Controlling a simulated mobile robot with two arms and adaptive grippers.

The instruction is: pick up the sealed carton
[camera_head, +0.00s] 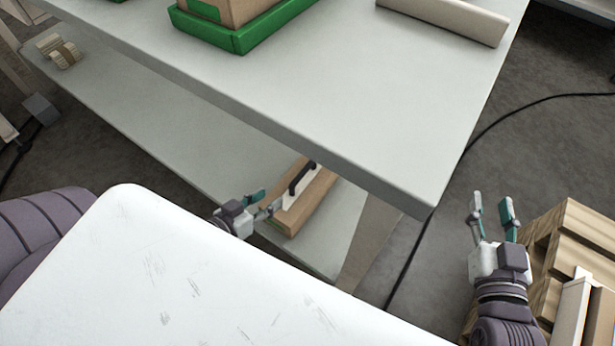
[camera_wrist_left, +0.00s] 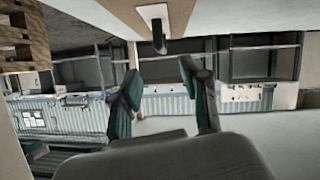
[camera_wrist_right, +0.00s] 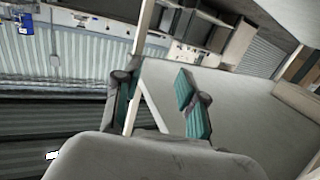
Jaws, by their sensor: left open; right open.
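A brown carton (camera_head: 225,10) sits in a green tray (camera_head: 235,38) on the upper tabletop, cut off by the top edge of the head view. A long brown box (camera_head: 311,209) with a black handle-like piece (camera_head: 302,178) on a pale strip lies on the lower shelf. I cannot tell which is the sealed carton. My left gripper (camera_head: 264,203) is open, close beside the long box's left side; contact cannot be told. It also shows in the left wrist view (camera_wrist_left: 158,80). My right gripper (camera_head: 491,204) is open and empty, off the table's right side, far from both.
The upper tabletop (camera_head: 330,100) overhangs the lower shelf (camera_head: 130,110). A wooden slatted stack (camera_head: 580,235) stands right of my right gripper. A black cable (camera_head: 430,225) crosses the floor. The tabletop's middle is clear.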

